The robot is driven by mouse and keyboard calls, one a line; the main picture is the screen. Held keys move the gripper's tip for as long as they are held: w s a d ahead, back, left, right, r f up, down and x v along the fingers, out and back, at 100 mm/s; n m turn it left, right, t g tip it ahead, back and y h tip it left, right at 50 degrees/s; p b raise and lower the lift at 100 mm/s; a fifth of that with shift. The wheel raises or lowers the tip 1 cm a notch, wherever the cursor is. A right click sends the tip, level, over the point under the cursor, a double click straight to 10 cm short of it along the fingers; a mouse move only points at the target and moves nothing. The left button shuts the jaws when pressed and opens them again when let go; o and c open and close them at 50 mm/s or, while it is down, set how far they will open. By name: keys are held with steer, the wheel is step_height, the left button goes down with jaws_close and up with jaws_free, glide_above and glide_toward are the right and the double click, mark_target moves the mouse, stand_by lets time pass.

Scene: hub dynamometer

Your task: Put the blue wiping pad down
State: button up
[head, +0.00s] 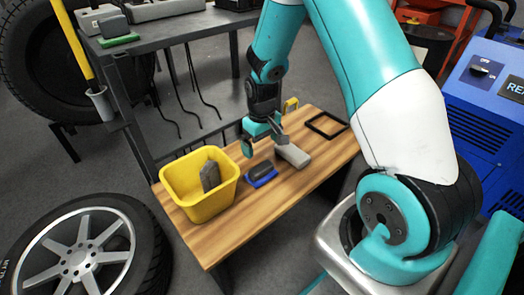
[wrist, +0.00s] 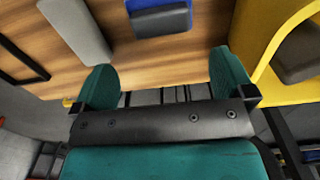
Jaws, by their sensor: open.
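The blue wiping pad (head: 261,174), with a blue base and a dark grey top, lies flat on the wooden table (head: 240,222). It is between the yellow bin and a grey block. In the wrist view the pad (wrist: 161,22) is at the top edge, partly cut off, beyond my fingertips. My gripper (head: 260,142) is open and empty above the table's back side, behind the pad and apart from it. In the wrist view both teal fingers of my gripper (wrist: 165,80) are spread with nothing between them.
A yellow bin (head: 195,208) holding a dark grey piece (head: 210,177) stands left of the pad. A light grey block (head: 293,155) lies close on its right. A black square frame (head: 327,125) lies at the right end. The table's front-left part is bare.

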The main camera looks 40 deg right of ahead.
steer(key=s+a+r+n+y, duration=0.15)
steer(key=s+a+r, duration=0.25)
steer(key=a+r, duration=0.4)
steer(key=s+a+r+n+y, duration=0.15)
steer(key=s+a+r, duration=0.25)
steer(key=a+r, duration=0.4)
steer(key=s+a+r+n, duration=0.1)
steer(key=s+a+r, duration=0.2)
steer(key=s, duration=0.4)
steer(key=s+a+r+n+y, duration=0.1)
steer(key=s+a+r+n, duration=0.1)
steer(key=s+r, duration=0.3)
steer(key=shift+s+a+n, duration=0.3)
steer(key=shift+s+a, duration=0.4)
steer(key=shift+s, duration=0.35)
steer(key=shift+r, duration=0.15)
step_height(320, 180, up, 29)
steer(key=p, duration=2.9)
steer(key=shift+f, duration=0.2)
steer(key=shift+c, duration=0.2)
